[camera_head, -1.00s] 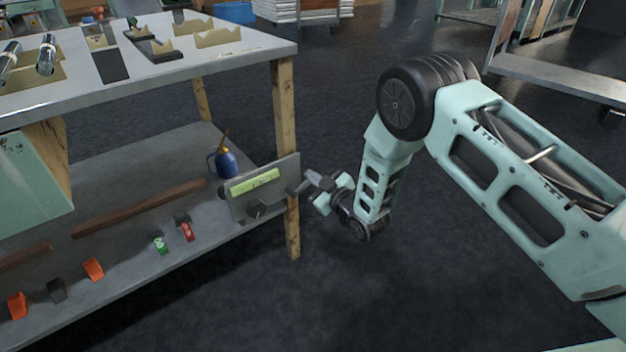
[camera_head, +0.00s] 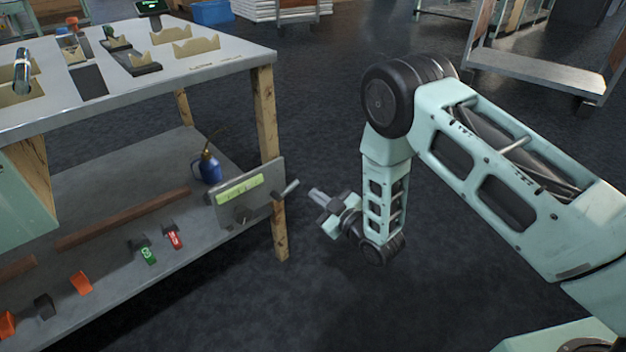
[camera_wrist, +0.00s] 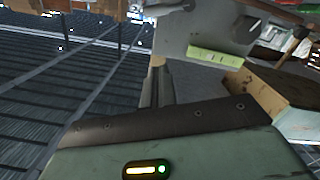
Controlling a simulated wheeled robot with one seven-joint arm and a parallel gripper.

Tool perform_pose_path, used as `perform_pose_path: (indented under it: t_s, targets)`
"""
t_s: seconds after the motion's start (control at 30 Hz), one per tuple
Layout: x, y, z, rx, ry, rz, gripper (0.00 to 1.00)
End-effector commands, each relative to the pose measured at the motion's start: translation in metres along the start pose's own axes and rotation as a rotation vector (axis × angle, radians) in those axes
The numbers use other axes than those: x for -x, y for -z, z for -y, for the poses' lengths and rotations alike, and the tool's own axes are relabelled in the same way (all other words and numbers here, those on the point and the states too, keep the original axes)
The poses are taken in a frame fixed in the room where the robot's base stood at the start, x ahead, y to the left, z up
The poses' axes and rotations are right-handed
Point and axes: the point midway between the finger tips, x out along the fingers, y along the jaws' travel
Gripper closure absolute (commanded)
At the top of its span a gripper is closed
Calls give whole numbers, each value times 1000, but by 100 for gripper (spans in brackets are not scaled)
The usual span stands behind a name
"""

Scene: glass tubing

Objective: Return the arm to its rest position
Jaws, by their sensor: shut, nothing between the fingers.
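My gripper (camera_head: 317,196) is in the middle of the head view, at the end of my folded arm, with its fingers shut and empty. It points left toward a grey panel (camera_head: 246,192) with a pale green label and a lever, at the workbench's right leg. A gap of floor shows between the fingertips and the lever. In the wrist view the panel (camera_wrist: 190,30) and its green label appear at the top, beyond the gripper's body. The fingertips are not clearly seen there.
The workbench (camera_head: 215,85) stands at the left, with cream holders and a glass tube on top. Its lower shelf (camera_head: 105,205) carries a blue oil can (camera_head: 209,167), bars and several coloured clamps. A cart (camera_head: 535,78) stands back right. Dark floor below my arm is clear.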

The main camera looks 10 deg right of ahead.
Motion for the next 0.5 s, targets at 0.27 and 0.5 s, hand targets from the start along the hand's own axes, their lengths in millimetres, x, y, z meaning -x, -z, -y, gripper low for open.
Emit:
perform_pose_path:
  t_s: [0.27, 0.5]
  targets:
    - [-8, 15, -3, -27, 11, 53, 100]
    - [-12, 74, 1, -159, 95, 324, 100]
